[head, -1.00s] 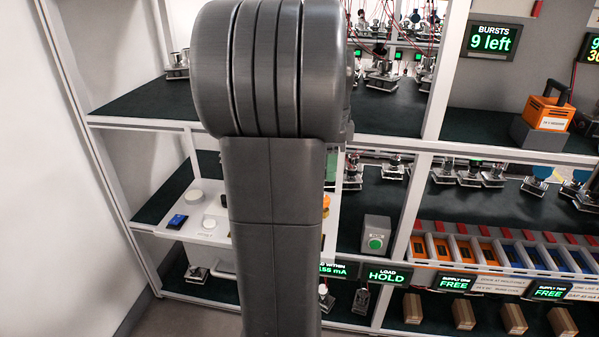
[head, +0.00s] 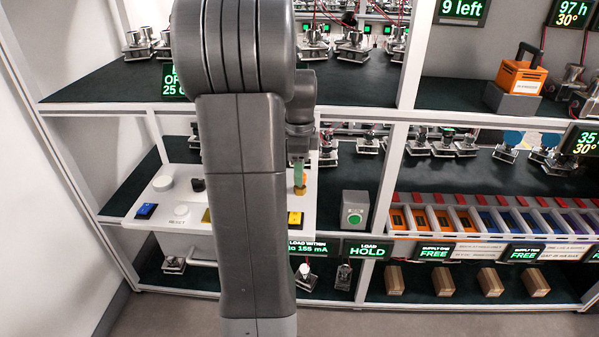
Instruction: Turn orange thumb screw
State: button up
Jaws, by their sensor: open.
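A small orange-gold knob (head: 300,189), which looks like the orange thumb screw, stands at the right end of the white sloped panel (head: 240,238) on the middle shelf. My arm runs up the middle of the head view and hides much of the panel. My gripper (head: 299,168) hangs down just above the knob, small and partly hidden by my arm. It is open, with a greenish patch at its tip. I cannot tell whether its fingers are around the knob or only over it.
The panel also bears a blue switch (head: 146,211), white knobs and a yellow square (head: 295,218). To its right stands a grey box with a green button (head: 354,211). A rack of coloured slots (head: 480,222) lies further right. The upper shelf (head: 110,82) is above.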

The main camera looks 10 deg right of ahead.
jog(key=shift+f, duration=0.55)
jog(key=c, duration=1)
